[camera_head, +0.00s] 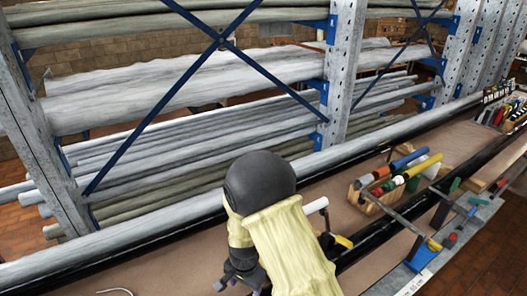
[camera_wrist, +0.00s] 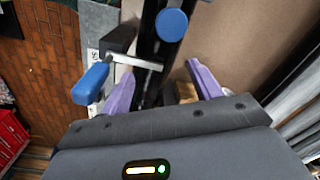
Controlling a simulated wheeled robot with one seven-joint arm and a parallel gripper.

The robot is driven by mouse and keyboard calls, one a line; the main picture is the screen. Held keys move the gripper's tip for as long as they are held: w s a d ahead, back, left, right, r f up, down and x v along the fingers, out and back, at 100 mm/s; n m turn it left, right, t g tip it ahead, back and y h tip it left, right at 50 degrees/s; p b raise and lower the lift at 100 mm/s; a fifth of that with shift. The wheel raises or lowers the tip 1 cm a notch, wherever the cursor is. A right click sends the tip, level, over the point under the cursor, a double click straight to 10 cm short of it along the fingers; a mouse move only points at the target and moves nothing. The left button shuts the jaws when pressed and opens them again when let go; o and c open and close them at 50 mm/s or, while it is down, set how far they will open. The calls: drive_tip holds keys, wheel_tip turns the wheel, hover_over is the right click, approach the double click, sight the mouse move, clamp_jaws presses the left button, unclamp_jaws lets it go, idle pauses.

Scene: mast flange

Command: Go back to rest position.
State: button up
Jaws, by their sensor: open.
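My gripper (camera_wrist: 163,90) shows in the wrist view with its two purple fingers spread apart and nothing seen held between them. A dark rail (camera_wrist: 152,75) runs behind the gap between the fingers, and a small wooden piece (camera_wrist: 186,92) shows beside the right finger. In the head view my arm with its black joint and pale yellow cover stands at the lower middle, over the bench. My fingertips are not clear in that view.
A blue-handled clamp (camera_wrist: 90,83) lies close by the left finger. A wooden caddy (camera_head: 372,204) of coloured rolls stands on the brown bench (camera_head: 470,135). Long bars run along the bench. Behind, a rack upright (camera_head: 342,70) and shelves of long pipes (camera_head: 185,95) stand close.

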drive_tip(key=s+d+r+n+t, duration=0.1)
drive_tip(key=s+d+r+n, duration=0.25)
drive_tip(key=d+r, duration=0.65)
drive_tip(key=s+d+r+n+t, duration=0.15)
drive_tip(key=s+d+r, duration=0.35)
drive_tip(key=d+r, duration=0.5)
wheel_tip(320, 180, down, 15)
drive_tip(key=d+b, duration=0.1)
drive_tip(key=b, duration=1.3)
drive_tip(key=shift+d+f+n, duration=0.15)
drive_tip(key=shift+f+n, duration=0.05)
drive_tip(key=shift+n, duration=0.2)
